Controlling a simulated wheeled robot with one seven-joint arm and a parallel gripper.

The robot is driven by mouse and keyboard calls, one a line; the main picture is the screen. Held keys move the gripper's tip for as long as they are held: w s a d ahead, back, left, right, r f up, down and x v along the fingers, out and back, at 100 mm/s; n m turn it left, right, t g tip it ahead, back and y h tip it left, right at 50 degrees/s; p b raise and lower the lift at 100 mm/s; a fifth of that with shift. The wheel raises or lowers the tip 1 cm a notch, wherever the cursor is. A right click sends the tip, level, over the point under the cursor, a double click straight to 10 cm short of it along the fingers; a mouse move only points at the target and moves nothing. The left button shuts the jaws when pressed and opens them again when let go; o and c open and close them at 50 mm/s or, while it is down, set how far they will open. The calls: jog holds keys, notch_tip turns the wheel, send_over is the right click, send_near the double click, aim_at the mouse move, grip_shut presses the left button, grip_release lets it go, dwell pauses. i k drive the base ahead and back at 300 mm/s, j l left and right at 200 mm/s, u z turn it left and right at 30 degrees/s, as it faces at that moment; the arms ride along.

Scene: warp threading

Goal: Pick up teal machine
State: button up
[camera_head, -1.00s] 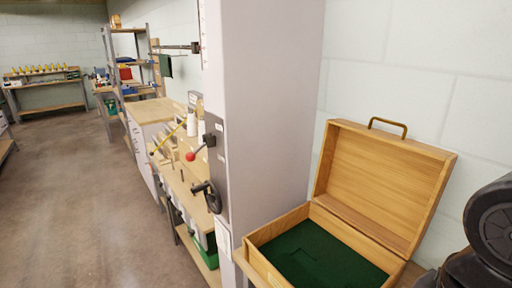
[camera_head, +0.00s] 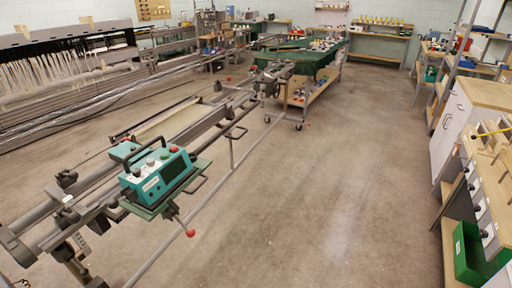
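My gripper is not in view.
Long metal rails (camera_head: 210,120) run from left front to a green-topped cart (camera_head: 308,62). A loom with white threads (camera_head: 60,72) stands at far left. The concrete floor (camera_head: 335,170) is open in the middle. Benches, shelves and a green bin (camera_head: 480,256) line the right.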

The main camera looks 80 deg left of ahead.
aim_at(155, 184)
jog(key=k+u, duration=0.15)
jog(key=u, duration=3)
jog(key=z, duration=3)
jog(key=u, duration=1.4)
jog(key=j+u, duration=0.2)
jog(key=u, duration=0.2)
jog(key=i+j+u, duration=0.15)
jog(key=u, duration=0.25)
jog(key=i+j+u, duration=0.1)
jog(key=u, duration=0.3)
jog(key=i+j+u, duration=0.1)
jog(key=u, duration=0.3)
